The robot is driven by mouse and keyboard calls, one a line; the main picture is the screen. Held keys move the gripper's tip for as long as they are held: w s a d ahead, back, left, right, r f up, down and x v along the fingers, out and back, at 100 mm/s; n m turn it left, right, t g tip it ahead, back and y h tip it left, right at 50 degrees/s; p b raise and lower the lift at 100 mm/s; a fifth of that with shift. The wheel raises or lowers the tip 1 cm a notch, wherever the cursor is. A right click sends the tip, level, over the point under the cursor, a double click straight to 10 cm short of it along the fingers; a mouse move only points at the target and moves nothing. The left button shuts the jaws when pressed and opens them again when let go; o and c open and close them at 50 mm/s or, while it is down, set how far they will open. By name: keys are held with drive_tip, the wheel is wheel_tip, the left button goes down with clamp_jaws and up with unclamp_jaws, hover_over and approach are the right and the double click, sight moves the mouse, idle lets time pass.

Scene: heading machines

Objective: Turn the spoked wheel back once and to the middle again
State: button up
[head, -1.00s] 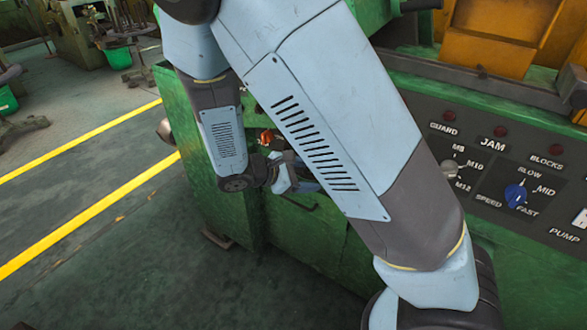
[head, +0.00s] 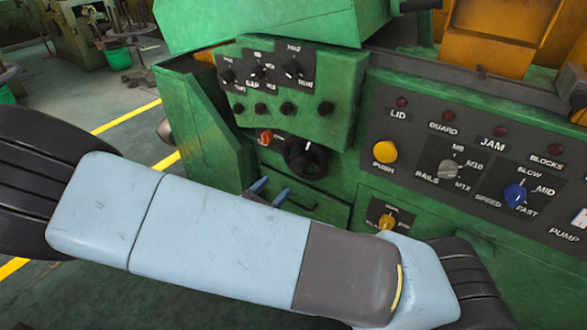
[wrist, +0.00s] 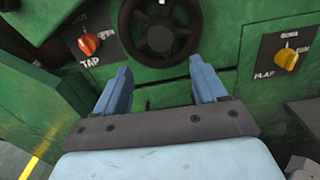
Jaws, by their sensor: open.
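The spoked wheel (head: 304,158) is a small black handwheel on the green machine's front, below the upper knob box. In the wrist view the wheel (wrist: 159,30) is at the top centre, its upper rim cut off by the picture edge. My gripper (wrist: 162,80) has two blue fingers set wide apart with nothing between them. In the wrist view they are just below the wheel, apart from it as far as I can tell. In the head view the gripper (head: 268,190) shows only its fingertips above my arm, left of and below the wheel.
An orange TAP knob (wrist: 89,43) is left of the wheel, and a yellow FLAP knob (wrist: 287,59) is to the right. A yellow push button (head: 383,152), a grey RAILS knob (head: 450,169) and a blue SPEED knob (head: 515,196) sit on the black panel. A drawer-like handle is below the wheel.

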sight(295, 168)
drive_tip(key=x, duration=1.1)
drive_tip(key=shift+w+d, duration=0.25)
drive_tip(key=shift+c, duration=0.4)
clamp_jaws()
